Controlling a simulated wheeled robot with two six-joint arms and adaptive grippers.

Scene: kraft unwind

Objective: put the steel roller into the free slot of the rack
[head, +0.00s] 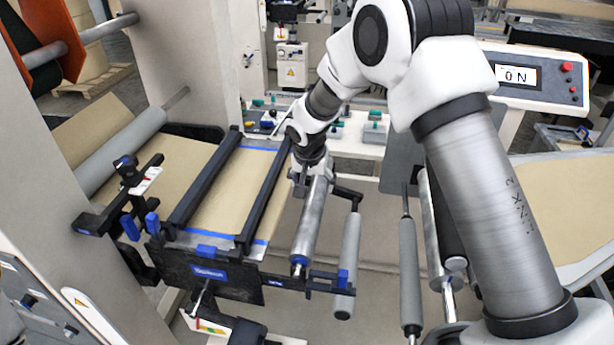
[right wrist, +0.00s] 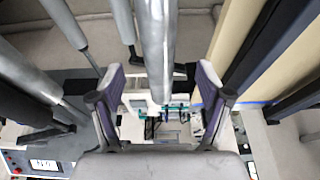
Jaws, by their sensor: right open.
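A shiny steel roller (head: 312,215) lies lengthwise right of the black-railed frame, its near blue-ringed tip at a dark bracket (head: 320,284). My right gripper (head: 308,178) is open at the roller's far end. In the right wrist view the steel roller (right wrist: 157,45) runs between the two spread fingers of my right gripper (right wrist: 160,95), with a gap on each side. A grey roller (head: 350,258) sits just right of it at the same bracket. I cannot tell for sure which slot of the rack is free. My left gripper is not in view.
The frame carries a brown paper web (head: 222,195) between black rails. More rollers, one grey (head: 409,275) and one steel (head: 434,235), stand at the right, partly behind my right arm. A control panel (head: 535,75) reading "0 N" is at the upper right.

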